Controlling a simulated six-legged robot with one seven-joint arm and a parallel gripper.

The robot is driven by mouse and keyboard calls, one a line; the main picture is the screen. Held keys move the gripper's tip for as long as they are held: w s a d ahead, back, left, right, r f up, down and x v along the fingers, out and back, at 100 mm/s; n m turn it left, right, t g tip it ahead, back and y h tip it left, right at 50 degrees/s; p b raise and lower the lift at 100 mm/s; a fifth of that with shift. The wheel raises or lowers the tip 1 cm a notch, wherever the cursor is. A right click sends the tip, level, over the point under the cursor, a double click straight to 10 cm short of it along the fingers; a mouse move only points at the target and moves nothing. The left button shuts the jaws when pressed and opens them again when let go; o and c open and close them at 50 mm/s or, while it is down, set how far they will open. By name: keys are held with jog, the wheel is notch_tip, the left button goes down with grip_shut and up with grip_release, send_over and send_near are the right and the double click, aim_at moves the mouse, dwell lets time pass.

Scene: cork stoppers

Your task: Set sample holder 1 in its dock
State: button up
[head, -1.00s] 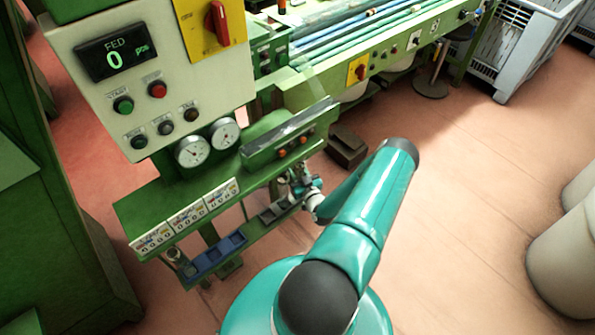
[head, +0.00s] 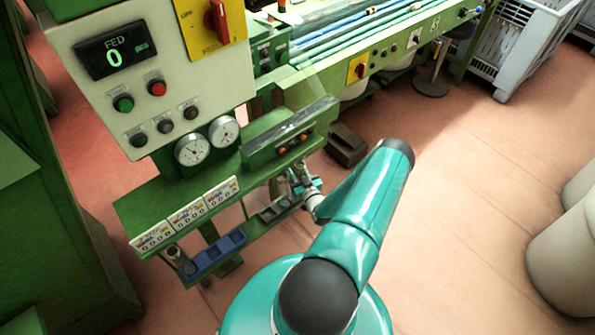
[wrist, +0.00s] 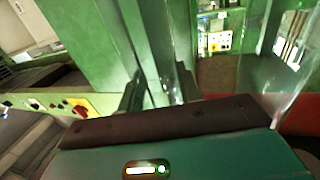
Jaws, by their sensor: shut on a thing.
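My gripper (head: 306,186) is at the right end of the low green rail, beside the machine. It is shut on a small grey piece (head: 297,178), which seems to be a sample holder; its number cannot be read. In the wrist view the two dark fingers (wrist: 158,92) stand close together, and what is between them is hard to make out. A blue tray with compartments (head: 217,255) sits on the left part of the rail, with a small grey cup-like holder (head: 176,256) at its left end. A dark grey compartment (head: 272,212) lies just left of my gripper. I cannot tell which is the dock.
The green shelf with counters (head: 188,216) and a boxy ledge (head: 290,138) overhang the rail. A control panel (head: 150,80) with gauges stands above. A dark block (head: 346,145) lies on the floor behind. Open floor is to the right; pale drums (head: 565,250) stand at the far right.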

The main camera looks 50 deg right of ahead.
jog(key=o, duration=1.1)
jog(key=shift+c, duration=0.2)
jog(key=v, duration=1.3)
jog(key=shift+s+a, duration=0.2)
jog(key=shift+s, duration=0.15)
